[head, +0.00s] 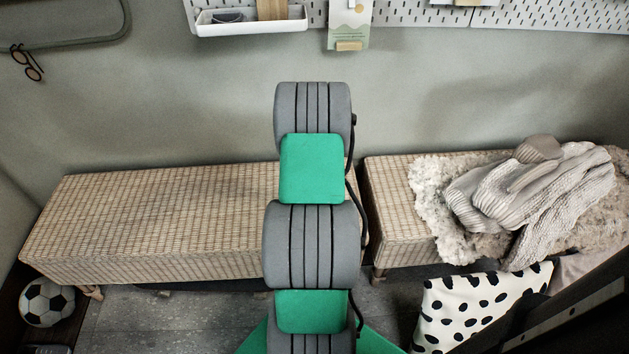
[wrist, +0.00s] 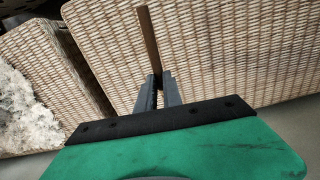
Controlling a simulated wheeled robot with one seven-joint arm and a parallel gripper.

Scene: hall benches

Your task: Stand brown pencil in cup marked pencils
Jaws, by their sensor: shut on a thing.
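The brown pencil (wrist: 149,42) shows in the wrist view as a long thin dark-brown stick. My gripper (wrist: 158,82) is shut on it near its lower end in the picture. The pencil sticks out beyond the fingertips, over the wicker bench; its height above the bench is hard to tell. In the head view my arm covers the middle of the picture, and neither the gripper nor the pencil can be seen there. I see no cup marked pencils in either view.
A bare wicker bench (head: 150,215) stands left; another (head: 395,205) at right carries a fleece and knitted clothes (head: 535,190). A pegboard (head: 420,12) with a white tray (head: 252,22) hangs above.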

